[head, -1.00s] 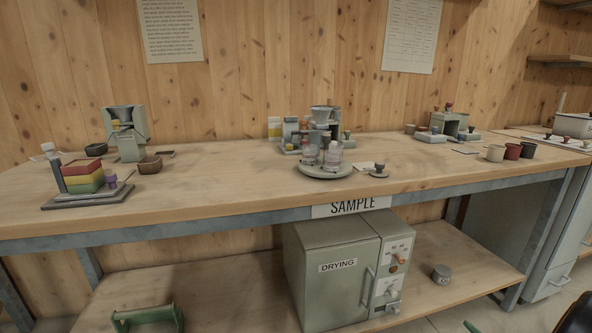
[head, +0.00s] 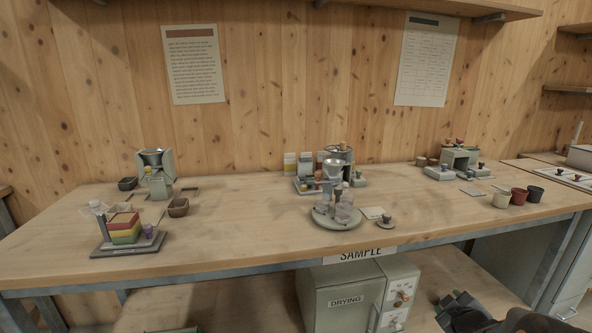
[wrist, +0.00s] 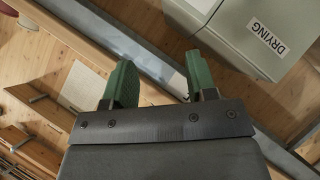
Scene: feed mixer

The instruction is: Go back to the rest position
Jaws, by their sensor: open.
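My gripper shows in the wrist view (wrist: 160,85) with its two green fingers apart and nothing between them. The fingers point toward the bench's front edge and the drying oven (wrist: 245,35).
The wooden bench (head: 250,225) carries a round tray with jars (head: 345,222), a stack of coloured trays (head: 125,228), a funnel device (head: 155,175) and several cups (head: 502,199). The drying oven (head: 350,290) stands on the lower shelf. The bench's middle left is clear.

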